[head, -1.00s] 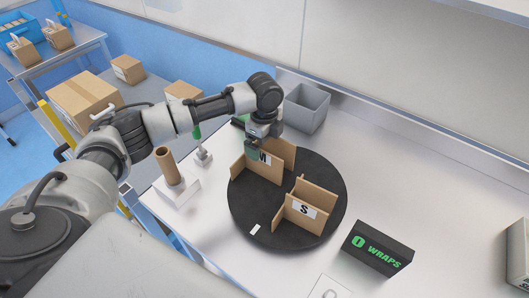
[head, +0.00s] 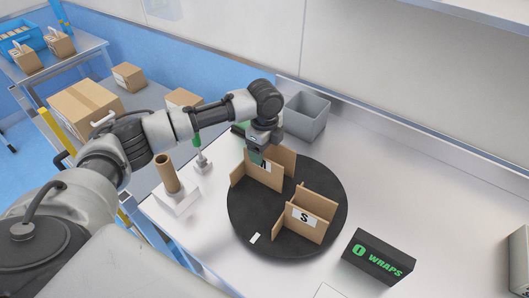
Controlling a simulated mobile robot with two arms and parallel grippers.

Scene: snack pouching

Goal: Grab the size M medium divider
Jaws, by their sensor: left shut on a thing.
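The medium divider (head: 270,174) is a brown cardboard piece with a white label, now partly covered by my gripper. It stands upright at the far side of the black round turntable (head: 285,238). My left gripper (head: 257,158) is over its top edge from above and shut on it. The fingertips are partly hidden against the cardboard. The small divider (head: 318,205), marked S, stands on the turntable nearer and to the right. My right gripper is out of view.
A black WRAPS box (head: 378,257) sits at the right front. A grey bin (head: 306,115) stands behind the turntable. A cardboard tube (head: 167,173) on a white stand is at the left. The table's right side is mostly clear.

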